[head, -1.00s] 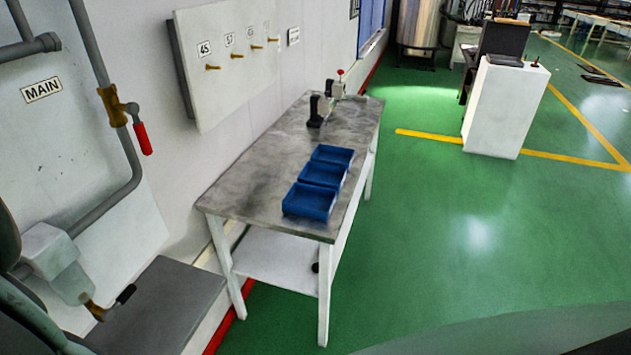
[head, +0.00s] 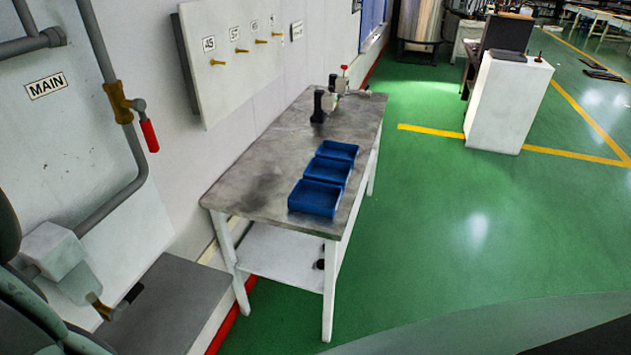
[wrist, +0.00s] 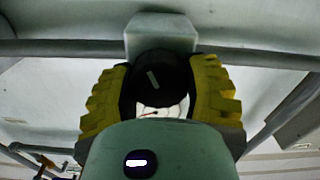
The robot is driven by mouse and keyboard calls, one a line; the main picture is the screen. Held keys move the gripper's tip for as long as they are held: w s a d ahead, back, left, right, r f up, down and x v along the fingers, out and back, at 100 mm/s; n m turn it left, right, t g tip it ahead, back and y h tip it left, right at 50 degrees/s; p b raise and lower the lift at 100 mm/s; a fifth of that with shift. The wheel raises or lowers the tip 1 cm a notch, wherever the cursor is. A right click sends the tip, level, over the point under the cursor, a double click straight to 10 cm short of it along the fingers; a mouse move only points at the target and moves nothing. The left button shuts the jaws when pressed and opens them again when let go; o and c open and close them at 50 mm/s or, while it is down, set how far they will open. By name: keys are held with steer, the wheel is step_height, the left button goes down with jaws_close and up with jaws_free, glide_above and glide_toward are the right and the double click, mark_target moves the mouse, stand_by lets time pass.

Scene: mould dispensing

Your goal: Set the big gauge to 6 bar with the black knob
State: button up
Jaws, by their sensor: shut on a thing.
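In the wrist view my gripper (wrist: 160,92) has its two yellow ridged fingers on either side of the black knob (wrist: 158,76), shut on it. The knob carries a pale index mark, slightly tilted. Just below the knob, part of a white gauge face (wrist: 160,111) with a dark needle and a red spot shows. My gripper's body hides its lower part, and I cannot read its value. In the head view the gauge, the knob and my gripper are out of sight.
A grey pipe with a red-handled valve (head: 149,135) runs beside the MAIN sign (head: 46,87). A grey box (head: 165,305) stands below. A table (head: 262,165) with blue bins (head: 316,198) stands along the wall.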

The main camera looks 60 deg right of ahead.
steer(key=shift+c, duration=1.3)
steer(key=shift+n, duration=0.7)
steer(key=o, duration=1.2)
steer(key=shift+c, duration=0.2)
steer(key=shift+r, duration=0.1)
step_height(320, 180, up, 9)
steer(key=shift+a+f, duration=0.1)
steer(key=shift+r, duration=0.55)
